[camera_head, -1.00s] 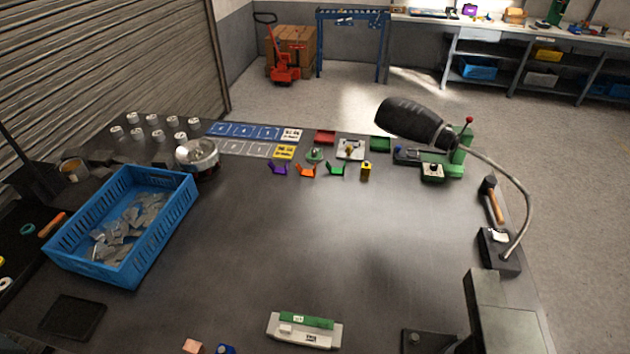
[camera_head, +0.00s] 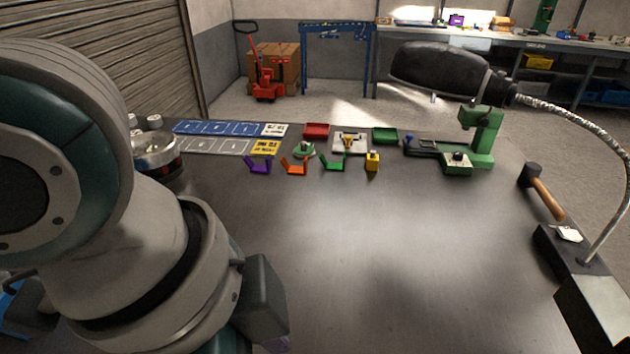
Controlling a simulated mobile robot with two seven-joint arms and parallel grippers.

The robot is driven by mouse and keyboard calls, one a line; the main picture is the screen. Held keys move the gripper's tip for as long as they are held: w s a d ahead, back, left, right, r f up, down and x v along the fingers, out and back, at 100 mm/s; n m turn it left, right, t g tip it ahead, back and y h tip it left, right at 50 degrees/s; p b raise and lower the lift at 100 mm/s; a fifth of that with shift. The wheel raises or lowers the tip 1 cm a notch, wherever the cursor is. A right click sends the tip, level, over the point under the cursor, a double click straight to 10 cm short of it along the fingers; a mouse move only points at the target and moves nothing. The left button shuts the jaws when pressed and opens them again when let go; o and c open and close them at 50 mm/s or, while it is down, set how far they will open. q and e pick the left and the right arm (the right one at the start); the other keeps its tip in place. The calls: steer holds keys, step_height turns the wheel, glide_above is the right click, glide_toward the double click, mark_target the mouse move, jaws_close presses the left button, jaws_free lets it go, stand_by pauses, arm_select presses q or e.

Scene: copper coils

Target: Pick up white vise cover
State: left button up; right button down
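My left arm, large, grey and teal, fills the left of the head view. Its gripper does not show, nor does my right gripper. I cannot make out a white vise cover for certain in the current view. One second ago a light tray with a green block and a white block lay at the table's front edge. That spot is now out of the picture or behind my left arm.
The dark table (camera_head: 400,240) is clear in the middle. Along its back stand purple (camera_head: 257,165), orange (camera_head: 294,167) and green (camera_head: 333,163) angled pieces, a red tray (camera_head: 316,130) and a green machine (camera_head: 482,138). A hammer (camera_head: 545,196) and lamp (camera_head: 440,68) are at right.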

arm_select(q)
steer(key=w+a+f+m+y+b, duration=0.1)
steer(key=f+b, duration=0.3)
steer(key=f, duration=0.2)
steer(key=w+a+f+m+y+b, duration=0.1)
steer(key=a+f+b, duration=0.1)
steer(key=f+b, duration=0.2)
steer(key=w+a+f+m+g+y+b, duration=0.1)
steer(key=w+a+f+b, duration=0.1)
steer(key=f+b, duration=0.3)
steer(key=shift+a+f+m, duration=0.15)
steer(key=shift+f, duration=0.95)
steer(key=shift+a+f+m, duration=0.1)
steer(key=shift+f+m, duration=0.05)
steer(key=shift+f, duration=0.9)
steer(key=f, duration=0.3)
steer(key=f+b, duration=0.1)
steer(key=f, duration=0.1)
steer(key=shift+w+d+f, duration=0.15)
steer(key=shift+d+f, duration=0.1)
steer(key=shift+d, duration=0.05)
arm_select(e)
step_height(320, 180, down, 18)
steer(key=shift+r, duration=0.25)
steer(key=shift+w, duration=0.1)
arm_select(q)
jaws_close()
